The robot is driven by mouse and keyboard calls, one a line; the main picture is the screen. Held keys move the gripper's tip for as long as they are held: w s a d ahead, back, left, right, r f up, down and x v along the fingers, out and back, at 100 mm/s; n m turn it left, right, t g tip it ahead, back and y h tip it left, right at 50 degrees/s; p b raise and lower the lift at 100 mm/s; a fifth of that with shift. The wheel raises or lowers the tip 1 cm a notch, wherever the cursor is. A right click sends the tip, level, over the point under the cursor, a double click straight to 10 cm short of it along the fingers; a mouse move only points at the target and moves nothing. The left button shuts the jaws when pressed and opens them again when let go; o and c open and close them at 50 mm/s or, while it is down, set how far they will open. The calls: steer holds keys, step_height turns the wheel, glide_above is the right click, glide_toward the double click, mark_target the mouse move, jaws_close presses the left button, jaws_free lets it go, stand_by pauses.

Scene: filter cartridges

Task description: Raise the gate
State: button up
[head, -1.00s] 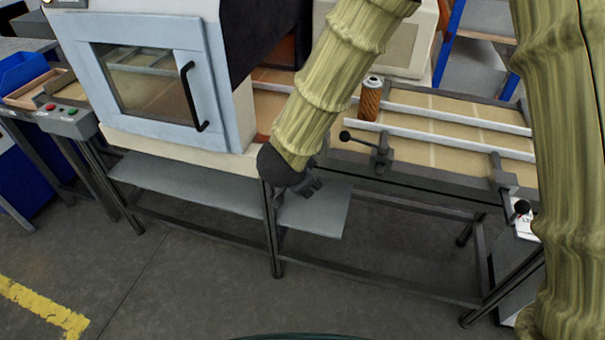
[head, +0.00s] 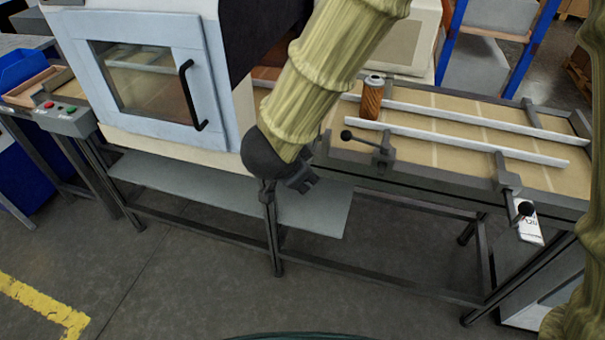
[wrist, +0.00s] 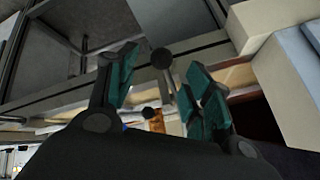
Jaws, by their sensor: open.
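A lever with a black ball knob (head: 346,135) stands on a dark bracket (head: 384,152) at the conveyor's front rail. I cannot tell for sure which part is the gate. A second black-knobbed lever (head: 525,209) is at the right, above a white label. My gripper (head: 305,182) is open and empty, below and left of the first knob in the head view. In the wrist view its teal fingers (wrist: 160,85) are spread. A dark knob (wrist: 161,58) shows between them, apart from both, and a smaller-looking knob (wrist: 147,113) lies lower.
An orange-brown cartridge (head: 371,98) stands upright on the conveyor (head: 480,128) beside white guide rails. A machine with a blue-framed window door (head: 150,75) and black handle is at left. A grey shelf (head: 190,187) lies below. A button box (head: 66,118) is at far left.

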steer(key=shift+v, duration=1.85)
steer(key=shift+d, duration=0.1)
